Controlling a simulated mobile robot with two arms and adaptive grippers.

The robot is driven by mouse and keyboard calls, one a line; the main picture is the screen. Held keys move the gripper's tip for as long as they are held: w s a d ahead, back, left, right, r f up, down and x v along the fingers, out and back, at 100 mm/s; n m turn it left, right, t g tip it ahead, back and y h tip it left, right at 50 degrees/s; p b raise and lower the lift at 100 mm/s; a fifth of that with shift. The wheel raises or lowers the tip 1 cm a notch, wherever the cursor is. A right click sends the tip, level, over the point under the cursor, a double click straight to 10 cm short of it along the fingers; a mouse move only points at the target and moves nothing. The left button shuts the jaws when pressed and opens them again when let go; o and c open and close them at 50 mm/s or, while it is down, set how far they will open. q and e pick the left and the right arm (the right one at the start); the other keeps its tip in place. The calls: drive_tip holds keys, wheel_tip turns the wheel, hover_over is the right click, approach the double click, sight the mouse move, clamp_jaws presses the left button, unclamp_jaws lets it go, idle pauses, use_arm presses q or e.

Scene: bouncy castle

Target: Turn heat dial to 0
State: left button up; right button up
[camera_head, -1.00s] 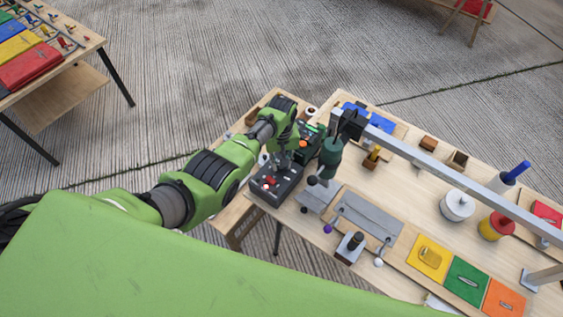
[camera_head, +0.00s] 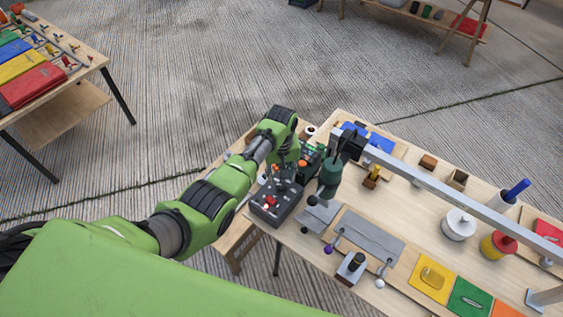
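A dark control box (camera_head: 273,210) with a red switch and small knobs on top sits at the near left corner of the wooden workbench. A second dark unit (camera_head: 311,161) with a green display and an orange button stands behind it. I cannot make out which knob is the heat dial, nor its setting. My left gripper (camera_head: 287,180) points down over the back part of the control box, with its fingers dark against the dark box. I cannot tell whether it touches a knob or how far its fingers are apart. My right gripper is not in view.
A grey metal bar (camera_head: 450,190) crosses over the bench, with a dark green hanging tool (camera_head: 330,174) close right of my gripper. A grey plate (camera_head: 370,236) and lever knobs lie to the right. Another table (camera_head: 85,57) stands at far left, with open floor between.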

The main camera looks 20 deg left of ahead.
sight(282, 184)
use_arm(q)
wheel_tip(282, 184, up, 8)
idle(0.7)
